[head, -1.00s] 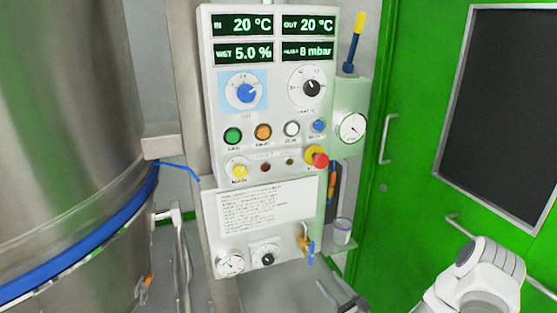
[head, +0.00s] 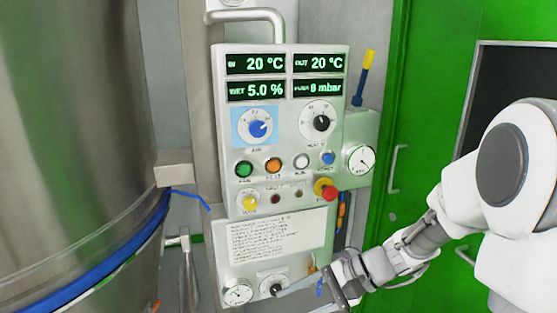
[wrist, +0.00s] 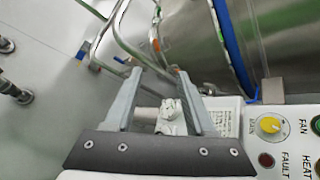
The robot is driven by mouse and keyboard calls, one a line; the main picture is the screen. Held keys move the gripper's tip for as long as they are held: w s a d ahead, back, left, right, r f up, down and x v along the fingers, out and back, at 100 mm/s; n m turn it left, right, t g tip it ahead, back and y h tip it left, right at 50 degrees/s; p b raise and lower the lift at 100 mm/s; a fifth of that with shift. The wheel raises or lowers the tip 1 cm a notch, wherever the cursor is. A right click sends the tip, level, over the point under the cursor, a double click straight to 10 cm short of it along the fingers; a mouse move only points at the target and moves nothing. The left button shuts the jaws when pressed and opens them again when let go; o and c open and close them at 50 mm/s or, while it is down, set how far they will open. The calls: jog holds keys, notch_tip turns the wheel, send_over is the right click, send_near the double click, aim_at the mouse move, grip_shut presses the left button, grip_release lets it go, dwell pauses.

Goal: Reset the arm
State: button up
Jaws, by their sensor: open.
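My arm comes in from the right in the head view. My gripper (head: 314,297) is low in front of the control panel (head: 285,215), pointing left. In the picture one finger overlaps the lower black dial (head: 271,286); I cannot tell whether it touches. The wrist view shows my gripper (wrist: 158,75) with its two grey fingers apart and nothing held between them. Part of the panel's lower right, with the small brass and blue valve, is mostly hidden behind my gripper.
A large steel vessel (head: 75,120) with a blue band stands at left. The panel carries a red stop button (head: 331,194), a blue knob (head: 257,128) and a yellow knob (head: 249,203), also in the wrist view (wrist: 269,125). A green door (head: 425,100) is at right.

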jog(key=s+d+r+n+t+h+p, duration=0.2)
jog(key=s+d+r+n+t+h, duration=0.3)
jog(key=s+r, duration=0.8)
jog(key=shift+s+d+r+n+h+p, duration=0.5)
jog(key=shift+d+n+h, duration=1.2)
jog(key=shift+d+h, duration=1.3)
jog(key=shift+w+a+r, duration=0.1)
jog(key=shift+w+a, duration=0.05)
jog(key=shift+w, duration=0.05)
